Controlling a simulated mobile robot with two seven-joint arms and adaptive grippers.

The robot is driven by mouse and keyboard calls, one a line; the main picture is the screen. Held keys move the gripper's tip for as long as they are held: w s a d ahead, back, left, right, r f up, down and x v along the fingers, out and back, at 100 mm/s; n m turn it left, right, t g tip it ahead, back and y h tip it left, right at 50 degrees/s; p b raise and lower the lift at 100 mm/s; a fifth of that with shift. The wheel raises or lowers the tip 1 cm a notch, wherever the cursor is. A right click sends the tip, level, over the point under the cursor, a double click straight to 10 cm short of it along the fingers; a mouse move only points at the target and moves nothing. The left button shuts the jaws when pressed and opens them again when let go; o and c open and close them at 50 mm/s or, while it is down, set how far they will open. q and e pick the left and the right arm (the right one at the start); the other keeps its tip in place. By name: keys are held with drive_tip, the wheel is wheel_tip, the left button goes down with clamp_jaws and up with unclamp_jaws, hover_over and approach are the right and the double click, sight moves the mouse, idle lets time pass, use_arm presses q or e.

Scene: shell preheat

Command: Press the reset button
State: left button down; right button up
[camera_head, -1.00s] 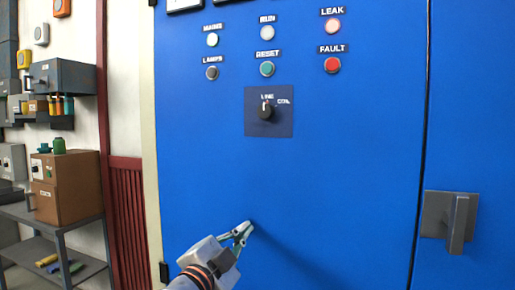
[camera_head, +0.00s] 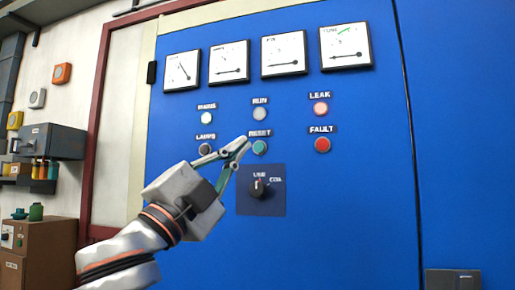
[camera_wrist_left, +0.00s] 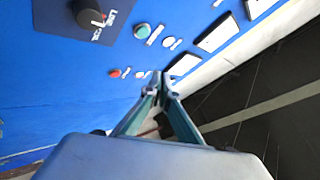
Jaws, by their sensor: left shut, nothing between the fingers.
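The RESET button (camera_head: 259,147) is a round green button with a light rim, below the RESET label on the blue cabinet (camera_head: 340,200). It also shows in the left wrist view (camera_wrist_left: 142,30). My left gripper (camera_head: 243,144) is shut and empty, its fingertips meeting just left of the button in the head view. In the left wrist view, the fingertips (camera_wrist_left: 160,77) appear apart from the button, below it in the picture. I see no contact with the button; the gap to the panel is hard to judge. My right gripper is not in view.
A red FAULT button (camera_head: 322,145) and a pink LEAK light (camera_head: 321,108) are to the right. A dark LAMPS button (camera_head: 205,149) is to the left. A LINE/COIL knob (camera_head: 259,188) is below. Several gauges (camera_head: 284,54) line the top.

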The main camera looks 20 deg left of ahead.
sight(259, 147)
use_arm(q)
drive_tip(key=shift+s+d+r+m+h, duration=0.1)
drive_tip(key=shift+s+r+m+h, duration=0.3)
drive_tip(key=shift+r, duration=0.35)
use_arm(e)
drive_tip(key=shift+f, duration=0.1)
use_arm(q)
drive_tip(key=shift+w+d+b, duration=0.15)
drive_tip(key=shift+w+b, duration=0.4)
drive_tip(key=shift+w, duration=3.8)
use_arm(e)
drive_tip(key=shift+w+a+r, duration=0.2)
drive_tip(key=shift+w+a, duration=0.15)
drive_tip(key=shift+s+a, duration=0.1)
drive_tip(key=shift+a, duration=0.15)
use_arm(q)
drive_tip(key=shift+w, duration=0.15)
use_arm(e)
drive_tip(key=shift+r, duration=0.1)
use_arm(q)
drive_tip(key=shift+w, duration=0.3)
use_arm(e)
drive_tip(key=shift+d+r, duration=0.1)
